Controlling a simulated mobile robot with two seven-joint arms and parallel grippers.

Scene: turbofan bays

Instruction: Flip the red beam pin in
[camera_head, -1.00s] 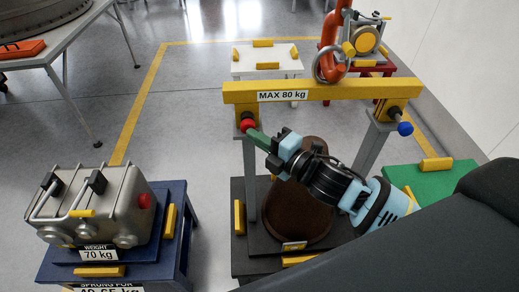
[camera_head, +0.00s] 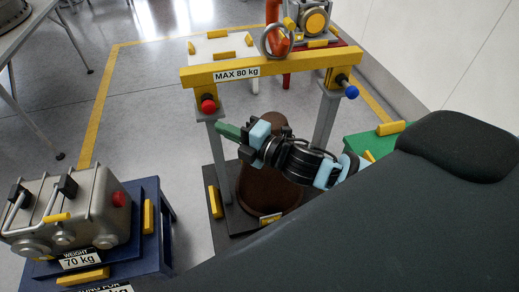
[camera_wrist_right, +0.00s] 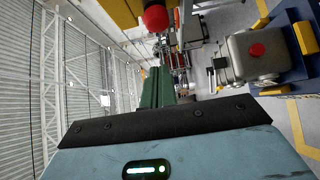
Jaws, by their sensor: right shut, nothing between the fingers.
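The red beam pin (camera_head: 208,105) shows as a red ball with a dark collar at the left end of the yellow beam (camera_head: 270,66), which is marked MAX 80 kg. In the wrist view the red ball (camera_wrist_right: 156,17) is at the top, beside the yellow beam end. My right gripper (camera_head: 228,131) has green fingers and is shut and empty. Its tips are a little below and right of the red ball, apart from it in the head view. The green fingers (camera_wrist_right: 157,88) also show in the wrist view. My left gripper is not in view.
A blue-knobbed pin (camera_head: 351,91) is at the beam's right end. A brown drum (camera_head: 268,188) stands under the beam, behind my right gripper. A grey 70 kg weight (camera_head: 75,215) sits on a blue stand at left. A steel ring (camera_head: 274,40) is above the beam.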

